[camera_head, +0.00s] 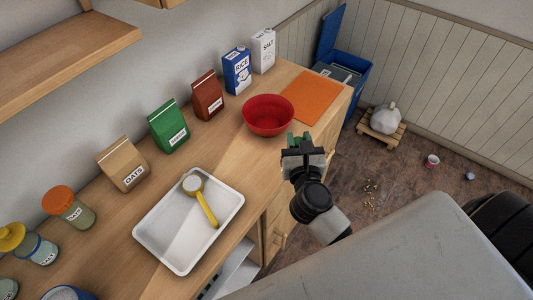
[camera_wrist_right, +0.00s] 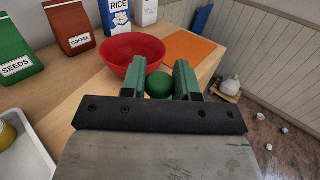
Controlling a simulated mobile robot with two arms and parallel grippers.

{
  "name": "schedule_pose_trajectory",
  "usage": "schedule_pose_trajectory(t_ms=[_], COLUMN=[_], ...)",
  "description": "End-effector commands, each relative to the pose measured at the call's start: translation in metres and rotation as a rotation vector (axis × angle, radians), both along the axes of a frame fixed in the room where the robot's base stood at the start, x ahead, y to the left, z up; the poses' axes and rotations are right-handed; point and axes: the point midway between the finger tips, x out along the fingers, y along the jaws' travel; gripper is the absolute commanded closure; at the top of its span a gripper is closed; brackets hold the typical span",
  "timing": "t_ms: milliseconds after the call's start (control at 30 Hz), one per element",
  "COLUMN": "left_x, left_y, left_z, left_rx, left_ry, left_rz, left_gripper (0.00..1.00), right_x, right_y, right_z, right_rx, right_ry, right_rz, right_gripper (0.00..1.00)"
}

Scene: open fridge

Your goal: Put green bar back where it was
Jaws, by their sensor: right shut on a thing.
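My right gripper (camera_head: 299,139) is at the front edge of the wooden counter, just to the right of and below the red bowl (camera_head: 268,115). In the right wrist view, its two green-faced fingers (camera_wrist_right: 159,80) are closed on a dark green piece (camera_wrist_right: 159,85). Only a rounded green face of it shows between the fingers, so its full length and whether it is a bar cannot be told. In that view the red bowl (camera_wrist_right: 133,52) lies just beyond the left finger. My left gripper is not in view.
An orange mat (camera_head: 311,97) lies at the counter's right end. A white tray (camera_head: 146,224) with a yellow-handled scoop (camera_head: 206,203) is at the left. Bags, jars and cartons, such as the rice box (camera_head: 237,71), line the wall. A blue bin (camera_head: 352,67) stands beyond the counter.

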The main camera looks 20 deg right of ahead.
Motion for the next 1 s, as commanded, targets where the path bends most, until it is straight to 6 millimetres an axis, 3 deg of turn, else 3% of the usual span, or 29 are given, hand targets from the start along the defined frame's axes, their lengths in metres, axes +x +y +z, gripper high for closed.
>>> schedule_pose_trajectory(t_ms=[267,700,1000], left_x=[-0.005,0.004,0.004], left_y=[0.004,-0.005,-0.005], left_z=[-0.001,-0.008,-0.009], left_rx=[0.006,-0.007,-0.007], left_ry=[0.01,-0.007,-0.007], left_rz=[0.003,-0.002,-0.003], left_gripper=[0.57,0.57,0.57], right_x=[0.006,0.077,0.092], right_y=[0.003,0.061,0.073], right_z=[-0.004,-0.058,-0.08], right_rx=[-0.002,-0.003,-0.004], right_ry=[0.0,0.0,0.003], right_rz=[-0.002,-0.001,-0.002], right_gripper=[0.94,0.94,0.94])
